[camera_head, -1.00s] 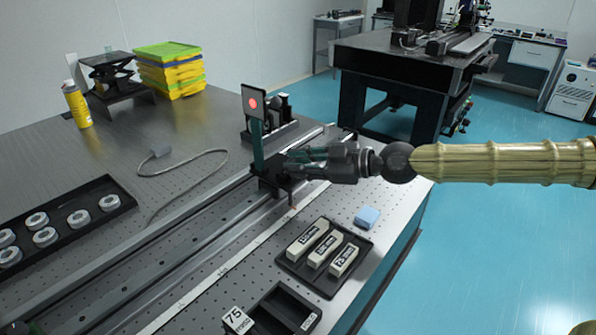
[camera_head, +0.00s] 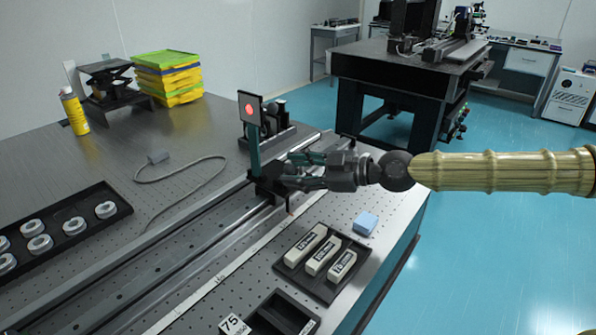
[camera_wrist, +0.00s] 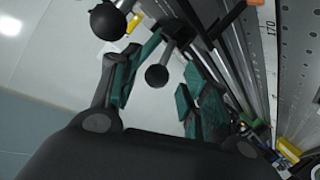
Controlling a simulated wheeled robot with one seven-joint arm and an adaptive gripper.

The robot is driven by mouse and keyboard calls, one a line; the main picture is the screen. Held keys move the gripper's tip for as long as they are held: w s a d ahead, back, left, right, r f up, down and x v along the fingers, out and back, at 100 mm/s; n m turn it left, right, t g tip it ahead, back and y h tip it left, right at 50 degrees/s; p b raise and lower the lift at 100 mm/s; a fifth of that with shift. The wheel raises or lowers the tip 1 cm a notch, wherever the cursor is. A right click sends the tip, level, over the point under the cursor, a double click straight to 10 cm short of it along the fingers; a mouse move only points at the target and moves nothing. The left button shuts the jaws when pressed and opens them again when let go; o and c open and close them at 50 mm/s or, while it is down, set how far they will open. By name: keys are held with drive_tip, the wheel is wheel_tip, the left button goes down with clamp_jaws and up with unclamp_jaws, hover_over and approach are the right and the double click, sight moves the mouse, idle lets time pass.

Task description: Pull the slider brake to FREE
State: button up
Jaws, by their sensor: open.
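The slider (camera_head: 268,182) is a dark carriage on the long rail, carrying a teal post and a square screen (camera_head: 250,107) with a red dot. My gripper (camera_head: 290,171) reaches in from the right, with its spread fingers beside the slider's base. In the wrist view, my open gripper (camera_wrist: 167,68) has teal finger pads on either side of a dark ball knob (camera_wrist: 157,76) on a short rod. I cannot tell whether a pad touches it. A second dark ball (camera_wrist: 107,20) shows farther left. No brake marking is readable, and the fingers partly hide the slider in the head view.
A black tray (camera_head: 322,262) with several labelled white blocks and a blue block (camera_head: 366,224) lie in front of the rail. A ring tray (camera_head: 65,229) is at left. A cable (camera_head: 180,170) lies behind the rail. A dark mount (camera_head: 277,125) stands behind the slider.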

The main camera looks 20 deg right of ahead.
drive_tip(key=shift+d, duration=0.1)
drive_tip(key=v, duration=1.1)
drive_tip(key=shift+s+d, duration=0.25)
drive_tip(key=shift+s, duration=0.1)
idle(0.4)
idle(0.6)
